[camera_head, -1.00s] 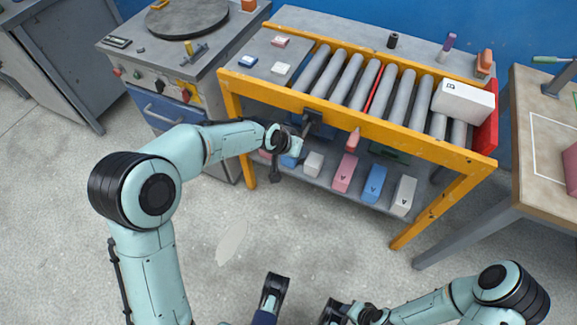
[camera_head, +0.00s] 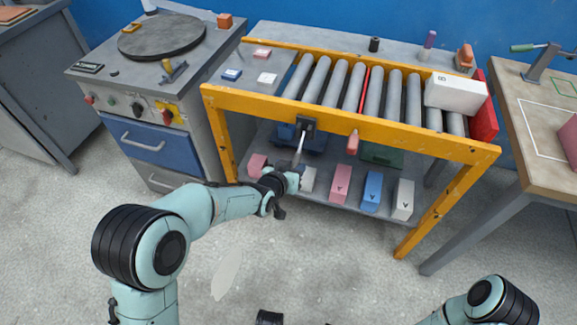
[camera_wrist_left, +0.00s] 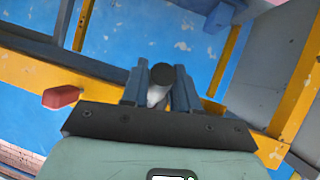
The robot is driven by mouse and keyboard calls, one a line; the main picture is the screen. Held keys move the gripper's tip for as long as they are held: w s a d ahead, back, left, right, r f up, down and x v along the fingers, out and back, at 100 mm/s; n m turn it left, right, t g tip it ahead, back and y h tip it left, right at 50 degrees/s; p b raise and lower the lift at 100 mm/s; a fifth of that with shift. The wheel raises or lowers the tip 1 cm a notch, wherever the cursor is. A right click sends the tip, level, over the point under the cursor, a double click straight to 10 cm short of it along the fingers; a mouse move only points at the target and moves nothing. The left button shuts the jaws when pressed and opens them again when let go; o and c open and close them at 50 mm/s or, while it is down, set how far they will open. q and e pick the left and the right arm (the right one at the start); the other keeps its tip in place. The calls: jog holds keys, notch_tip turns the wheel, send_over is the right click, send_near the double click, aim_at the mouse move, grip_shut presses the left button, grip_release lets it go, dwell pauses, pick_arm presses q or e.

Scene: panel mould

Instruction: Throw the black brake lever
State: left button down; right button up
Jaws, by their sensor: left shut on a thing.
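The brake lever hangs from a black bracket (camera_head: 306,124) on the front yellow rail of the roller conveyor. Its pale metal rod (camera_head: 299,152) points downward, slightly tilted to the left. My left gripper (camera_head: 294,174) is at the rod's lower end, below the rail. In the left wrist view, the lever's round black knob (camera_wrist_left: 162,76) sits between the two blue-grey fingers of my left gripper (camera_wrist_left: 161,69), which are shut on it. In the head view the gripper hides the knob. My right arm shows at the lower right, with its gripper out of view.
Several coloured blocks, including a pink one (camera_head: 340,184), stand on the lower shelf (camera_head: 325,205) close to my gripper. A white box (camera_head: 455,92) lies on the rollers. The floor in front is free.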

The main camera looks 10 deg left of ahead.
pick_arm(q)
jog(key=shift+w, duration=0.1)
pick_arm(e)
jog(key=shift+s+f, duration=0.1)
pick_arm(q)
jog(key=c, duration=0.9)
grip_release()
jog(key=shift+f, duration=0.1)
pick_arm(e)
jog(key=shift+a, duration=0.1)
pick_arm(q)
jog(key=p+v, duration=0.3)
jog(key=v, duration=1)
jog(key=shift+s+p, duration=0.2)
jog(key=shift+p, duration=0.2)
pick_arm(e)
jog(key=w+a+r+t, duration=0.1)
jog(key=w+r, duration=0.2)
jog(key=r, duration=0.3)
jog(key=shift+w+a, duration=0.35)
